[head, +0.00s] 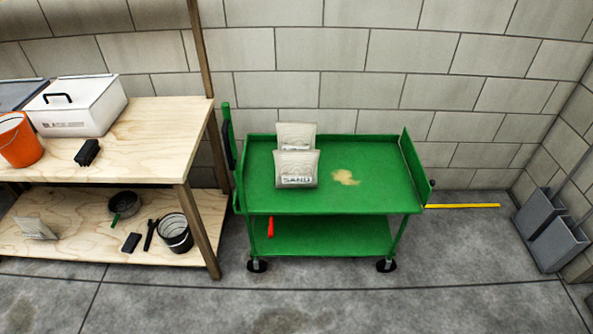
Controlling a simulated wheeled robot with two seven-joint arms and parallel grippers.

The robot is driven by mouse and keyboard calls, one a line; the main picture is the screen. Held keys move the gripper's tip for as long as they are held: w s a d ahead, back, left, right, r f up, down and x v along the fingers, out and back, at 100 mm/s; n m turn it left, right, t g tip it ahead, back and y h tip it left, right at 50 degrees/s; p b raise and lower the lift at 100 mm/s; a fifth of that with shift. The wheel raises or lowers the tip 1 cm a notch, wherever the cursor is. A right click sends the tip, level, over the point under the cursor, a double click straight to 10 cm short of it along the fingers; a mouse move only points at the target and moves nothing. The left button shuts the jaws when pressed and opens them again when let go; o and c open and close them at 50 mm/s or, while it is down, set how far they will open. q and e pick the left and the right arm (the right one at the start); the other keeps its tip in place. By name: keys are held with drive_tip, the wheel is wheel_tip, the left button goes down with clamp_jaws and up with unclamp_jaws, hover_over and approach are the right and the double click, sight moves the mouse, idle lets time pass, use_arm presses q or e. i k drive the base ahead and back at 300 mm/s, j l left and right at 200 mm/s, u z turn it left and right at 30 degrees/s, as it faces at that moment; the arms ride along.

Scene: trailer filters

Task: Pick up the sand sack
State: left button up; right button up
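A pale sack labelled SAND (297,169) stands on the top deck of a green cart (385,197), left of the deck's middle. A second similar pale sack (296,131) shows behind it, partly hidden by the front one. Another pale sack (34,229) lies on the lower shelf of the wooden bench at the left. Neither of my grippers is in the head view, and nothing touches the sacks on the cart except the deck and possibly each other.
A tan sand patch (345,177) lies right of the sacks. The wooden bench (150,130) at the left holds a white box (78,106) and an orange bucket (18,140). Grey bins (550,230) stand at the right. The floor before the cart is clear.

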sight(294, 168)
drive_tip(key=i+l+u, duration=0.15)
drive_tip(key=l, duration=0.45)
drive_tip(key=i+l+u, duration=0.2)
drive_tip(key=l, duration=0.4)
drive_tip(key=i+l+u, duration=0.15)
drive_tip(key=l, duration=0.45)
drive_tip(key=l+u, duration=0.15)
drive_tip(key=l, duration=0.5)
drive_tip(key=i, duration=0.05)
